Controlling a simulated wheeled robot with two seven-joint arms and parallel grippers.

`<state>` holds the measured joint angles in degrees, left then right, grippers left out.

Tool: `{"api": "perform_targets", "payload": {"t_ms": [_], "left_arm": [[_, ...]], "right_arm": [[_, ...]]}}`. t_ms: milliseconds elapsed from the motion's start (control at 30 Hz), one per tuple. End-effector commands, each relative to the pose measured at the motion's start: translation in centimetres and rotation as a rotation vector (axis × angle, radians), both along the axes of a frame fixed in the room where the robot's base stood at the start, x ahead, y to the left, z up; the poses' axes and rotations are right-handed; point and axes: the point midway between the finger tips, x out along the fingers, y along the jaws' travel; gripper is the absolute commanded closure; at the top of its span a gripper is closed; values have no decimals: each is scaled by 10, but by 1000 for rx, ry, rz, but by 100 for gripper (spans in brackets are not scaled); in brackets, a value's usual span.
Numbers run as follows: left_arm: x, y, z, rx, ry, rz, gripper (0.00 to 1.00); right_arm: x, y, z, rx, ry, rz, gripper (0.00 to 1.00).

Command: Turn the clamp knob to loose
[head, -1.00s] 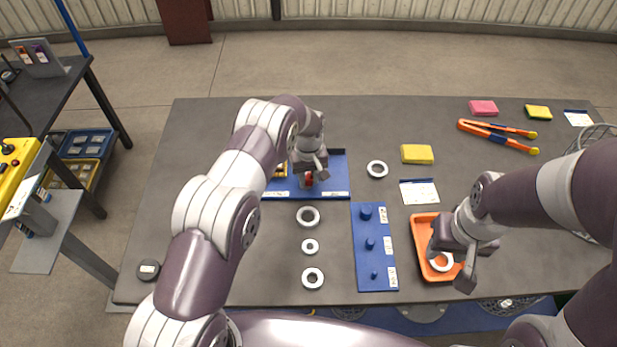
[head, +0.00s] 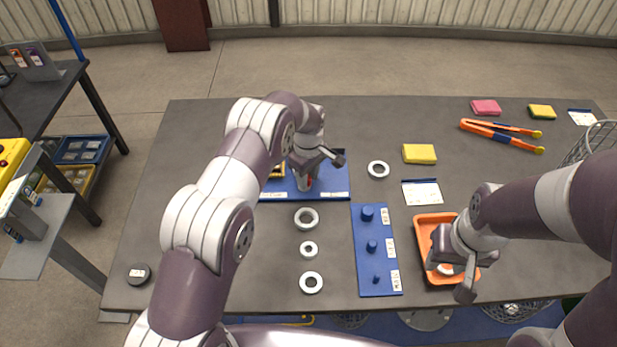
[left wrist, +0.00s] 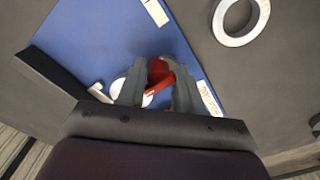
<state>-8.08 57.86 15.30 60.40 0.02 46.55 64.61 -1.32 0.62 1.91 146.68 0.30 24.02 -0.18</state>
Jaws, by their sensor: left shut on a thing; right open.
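The clamp knob (left wrist: 160,75) is red, with a red arm pointing down-left in the left wrist view. It sits on a blue base plate (head: 335,188) at the table's middle, and little of it shows in the head view. My left gripper (left wrist: 157,88) reaches down over the plate and is shut on the knob, one finger on each side. In the head view the left gripper (head: 318,165) hides most of the clamp.
The table's left side is mostly clear.

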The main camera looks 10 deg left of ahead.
Motion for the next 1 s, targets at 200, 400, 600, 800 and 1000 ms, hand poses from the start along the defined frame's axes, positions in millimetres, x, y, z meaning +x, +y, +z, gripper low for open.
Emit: {"api": "perform_targets", "payload": {"t_ms": [200, 400, 600, 800, 1000], "left_arm": [[8, 2, 7, -1, -25, 20, 95], [8, 3, 7, -1, -25, 19, 95], [6, 2, 5, -1, -18, 17, 48], [3, 1, 4, -1, -10, 15, 48], [4, 2, 37, -1, -15, 16, 48]], "right_arm": [[0, 0, 0, 0, 0, 0, 57], [0, 0, 0, 0, 0, 0, 57], [0, 0, 0, 0, 0, 0, 57], [0, 0, -1, 0, 0, 0, 57], [0, 0, -12, 0, 0, 0, 57]]}}
